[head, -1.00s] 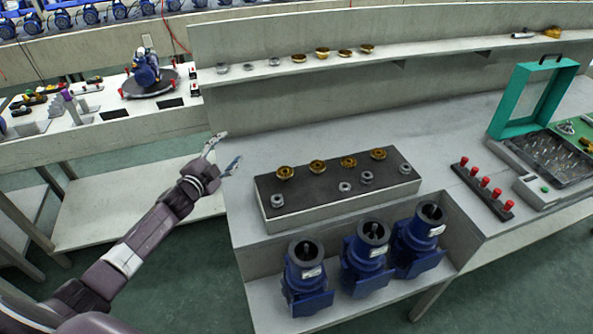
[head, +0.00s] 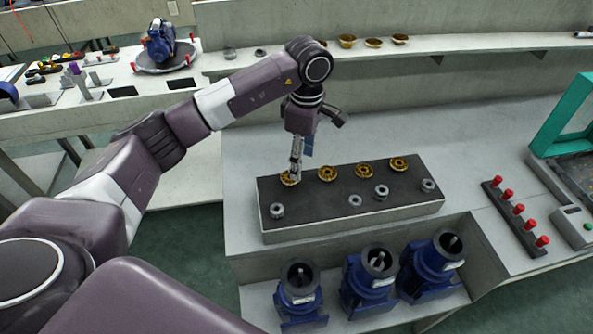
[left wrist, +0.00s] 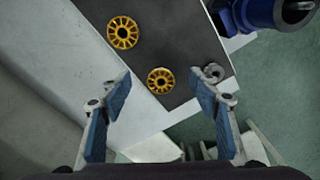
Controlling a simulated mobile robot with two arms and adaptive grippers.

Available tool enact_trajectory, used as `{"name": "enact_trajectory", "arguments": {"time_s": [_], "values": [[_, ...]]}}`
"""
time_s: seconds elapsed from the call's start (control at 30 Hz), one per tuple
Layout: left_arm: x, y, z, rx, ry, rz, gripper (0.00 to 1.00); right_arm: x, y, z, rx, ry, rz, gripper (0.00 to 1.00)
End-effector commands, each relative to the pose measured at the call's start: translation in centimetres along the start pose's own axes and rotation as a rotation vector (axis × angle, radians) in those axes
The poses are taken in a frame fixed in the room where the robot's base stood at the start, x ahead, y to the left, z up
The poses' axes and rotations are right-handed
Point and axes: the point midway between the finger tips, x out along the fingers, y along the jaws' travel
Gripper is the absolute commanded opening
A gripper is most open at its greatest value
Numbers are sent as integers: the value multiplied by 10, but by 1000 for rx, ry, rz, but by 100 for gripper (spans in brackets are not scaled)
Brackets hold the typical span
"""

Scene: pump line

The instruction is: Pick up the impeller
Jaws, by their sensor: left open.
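Several gold impellers stand in a row on a dark-topped block (head: 300,206). The leftmost impeller (head: 288,179) is partly hidden by my left gripper (head: 297,172), which points down over it. In the left wrist view my left gripper (left wrist: 162,92) is open and empty, its blue-padded fingers wide apart. One impeller (left wrist: 160,80) lies in line with the gap between the fingers, and a second impeller (left wrist: 122,32) lies farther up and left. Other impellers (head: 327,173), (head: 364,171) and (head: 399,163) sit to the right. My right gripper is not in view.
Several grey metal rings (head: 276,210) stand on the same block. Blue pump housings (head: 300,296) stand on the lower shelf in front. A rack of red knobs (head: 519,219) and a green frame (head: 562,130) are at the right. The bench around the block is mostly clear.

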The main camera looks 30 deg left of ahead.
Motion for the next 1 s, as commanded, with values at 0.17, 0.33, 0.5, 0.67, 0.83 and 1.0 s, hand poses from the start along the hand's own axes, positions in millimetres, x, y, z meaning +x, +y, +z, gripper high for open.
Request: {"name": "enact_trajectory", "arguments": {"time_s": [0.17,0.33,0.5,0.67,0.83,1.0], "values": [[-4,2,-20,20,100,11,56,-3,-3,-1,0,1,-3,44],[15,1,-23,20,99,8,56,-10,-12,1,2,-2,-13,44],[31,-1,-26,18,96,7,56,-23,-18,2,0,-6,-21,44],[55,-2,-29,18,95,7,56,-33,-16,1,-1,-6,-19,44],[68,-1,-30,19,95,11,56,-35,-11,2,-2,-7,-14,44],[69,0,-30,19,94,12,56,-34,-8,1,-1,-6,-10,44]]}}
